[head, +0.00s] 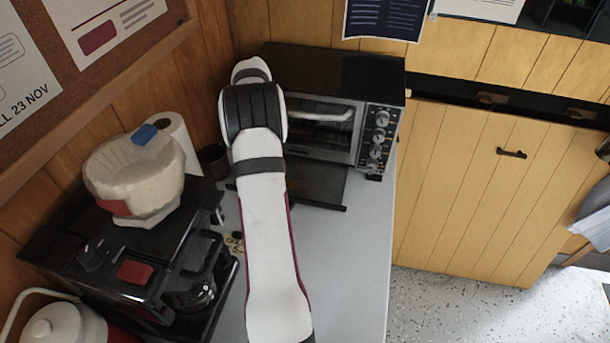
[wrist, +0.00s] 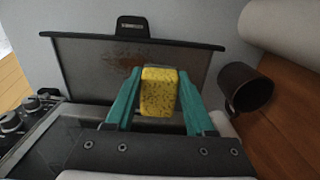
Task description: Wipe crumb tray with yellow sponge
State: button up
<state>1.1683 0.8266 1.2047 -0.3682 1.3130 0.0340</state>
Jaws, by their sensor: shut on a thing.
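My gripper (wrist: 158,76), with teal fingers, is shut on the yellow sponge (wrist: 158,95), which has dark specks. In the wrist view the sponge is over the dark grey crumb tray (wrist: 82,62), just right of a patch of brown crumbs or stain (wrist: 122,60) on its surface. I cannot tell whether the sponge touches the tray. In the head view the tray (head: 318,187) sticks out in front of the toaster oven (head: 330,80), low over the worktop. My arm hides the gripper, the sponge and the tray's left part there.
A dark mug (wrist: 248,90) stands close beside the tray, with a paper roll (wrist: 285,28) beyond it. A coffee machine (head: 135,270) fills the left of the worktop (head: 350,265). The worktop in front of the tray, right of my arm, is clear.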

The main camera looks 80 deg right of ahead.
aim_at(309, 194)
jog(key=shift+w+f, duration=0.15)
jog(key=shift+w, duration=0.3)
jog(key=shift+f, duration=3.05)
jog(key=shift+s+d+f, duration=0.1)
jog(key=shift+s+f, duration=0.15)
jog(key=shift+f, duration=0.65)
jog(key=shift+s, duration=0.4)
jog(key=shift+c, duration=0.6)
jog(key=shift+s, duration=5.3)
jog(key=shift+w, duration=5.75)
jog(key=shift+w+d, duration=0.2)
jog(key=shift+s, duration=6.15)
jog(key=shift+w, duration=6.2)
notch_tip(309, 194, up, 8)
jog(key=shift+s+f, duration=0.1)
jog(key=shift+f, duration=0.1)
jog(key=shift+r, duration=0.3)
jog(key=shift+s, duration=0.1)
